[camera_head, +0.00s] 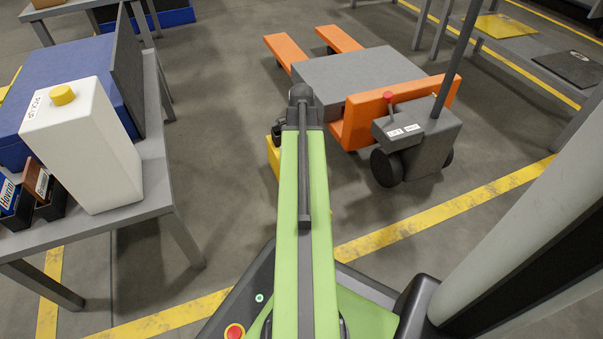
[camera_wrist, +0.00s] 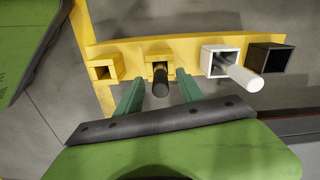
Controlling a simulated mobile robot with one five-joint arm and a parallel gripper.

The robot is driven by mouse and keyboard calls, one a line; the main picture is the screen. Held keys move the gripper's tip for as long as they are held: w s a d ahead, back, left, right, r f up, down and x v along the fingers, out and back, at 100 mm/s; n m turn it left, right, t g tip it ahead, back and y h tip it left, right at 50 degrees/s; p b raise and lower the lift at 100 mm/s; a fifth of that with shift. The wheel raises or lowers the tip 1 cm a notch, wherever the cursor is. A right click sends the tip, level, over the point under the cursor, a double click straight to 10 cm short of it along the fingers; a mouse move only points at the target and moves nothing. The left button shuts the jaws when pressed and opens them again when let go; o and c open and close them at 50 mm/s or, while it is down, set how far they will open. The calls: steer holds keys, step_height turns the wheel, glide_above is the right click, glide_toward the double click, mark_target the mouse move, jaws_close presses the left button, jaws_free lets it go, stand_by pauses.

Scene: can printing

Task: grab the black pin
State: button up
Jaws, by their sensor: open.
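In the wrist view, the black pin (camera_wrist: 161,82) sticks out of a yellow square socket (camera_wrist: 152,58) on a yellow rack (camera_wrist: 190,46). My gripper (camera_wrist: 157,77) is open, with one green finger on each side of the pin. A gap shows on both sides in the picture, and I cannot tell the depth of the fingers. In the head view my arm hides the gripper and the pin. A bit of yellow (camera_head: 272,157), seemingly the rack, shows left of the arm.
A white pin (camera_wrist: 243,77) sticks out of a white socket (camera_wrist: 222,55) to the right. A black socket (camera_wrist: 270,57) and another yellow socket (camera_wrist: 103,70) look empty. In the head view, an orange-and-grey pallet truck (camera_head: 408,130) stands ahead right, and a table (camera_head: 155,160) stands left.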

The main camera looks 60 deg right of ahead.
step_height(320, 180, down, 2)
steer(key=shift+b, duration=0.3)
steer(key=shift+r, duration=0.2)
steer(key=shift+c, duration=0.5)
jaws_close()
stand_by(0.4)
